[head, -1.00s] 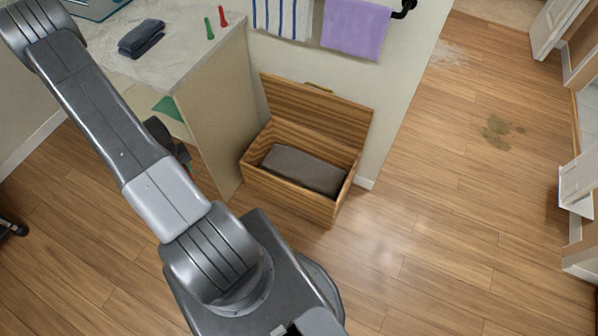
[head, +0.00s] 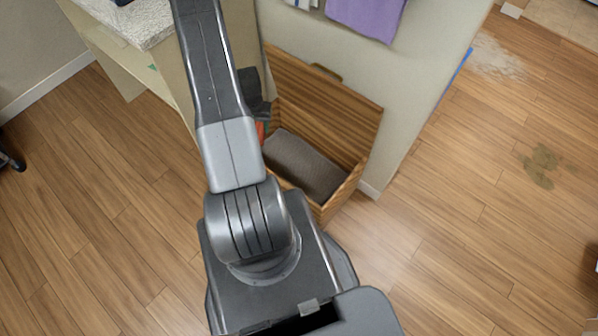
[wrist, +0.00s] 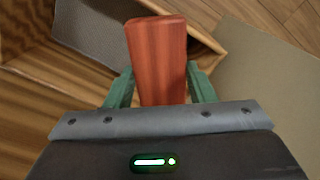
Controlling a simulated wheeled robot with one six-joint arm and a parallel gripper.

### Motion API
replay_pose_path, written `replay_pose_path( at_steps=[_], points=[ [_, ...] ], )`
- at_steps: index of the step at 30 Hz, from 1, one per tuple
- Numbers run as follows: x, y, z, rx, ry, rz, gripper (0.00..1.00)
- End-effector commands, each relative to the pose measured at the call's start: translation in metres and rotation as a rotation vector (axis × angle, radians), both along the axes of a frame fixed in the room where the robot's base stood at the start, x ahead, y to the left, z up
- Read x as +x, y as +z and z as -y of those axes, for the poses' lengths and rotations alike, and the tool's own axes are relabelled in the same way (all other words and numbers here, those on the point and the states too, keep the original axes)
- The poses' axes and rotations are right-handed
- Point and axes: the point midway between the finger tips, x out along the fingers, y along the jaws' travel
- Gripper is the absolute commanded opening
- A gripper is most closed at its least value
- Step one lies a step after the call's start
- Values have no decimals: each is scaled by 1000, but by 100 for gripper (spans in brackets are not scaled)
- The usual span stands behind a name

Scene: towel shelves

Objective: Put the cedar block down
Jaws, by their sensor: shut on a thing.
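The cedar block (wrist: 157,55) is a reddish-brown bar in the wrist view. My gripper (wrist: 160,78) is shut on it, with a green finger at each side. In the head view, a small orange-red part of the block (head: 261,130) shows beside my arm, at the left end of the open wooden chest (head: 352,188). In the wrist view, the block's far end overlaps the chest's wooden wall (wrist: 205,38) and the grey towel. I cannot tell whether the block touches either.
A grey folded towel (head: 303,165) lies in the chest, whose lid (head: 325,105) stands open against the wall. A counter (head: 135,25) is at the upper left. A purple towel (head: 367,15) hangs above.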

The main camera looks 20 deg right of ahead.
Motion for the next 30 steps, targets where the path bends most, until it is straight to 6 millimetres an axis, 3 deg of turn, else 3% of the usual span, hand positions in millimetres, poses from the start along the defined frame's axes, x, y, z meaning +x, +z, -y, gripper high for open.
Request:
replay_pose_path(
  at_steps=[1, 15, 24, 30],
  points=[
    [0, -26, 11, 0, -42, 0, 26],
    [-7, -139, 98, 1, -417, 1, 26],
    [-15, -182, 136, 2, -585, 0, 26],
    [-17, -198, 143, 2, -617, 0, 26]
  ],
)
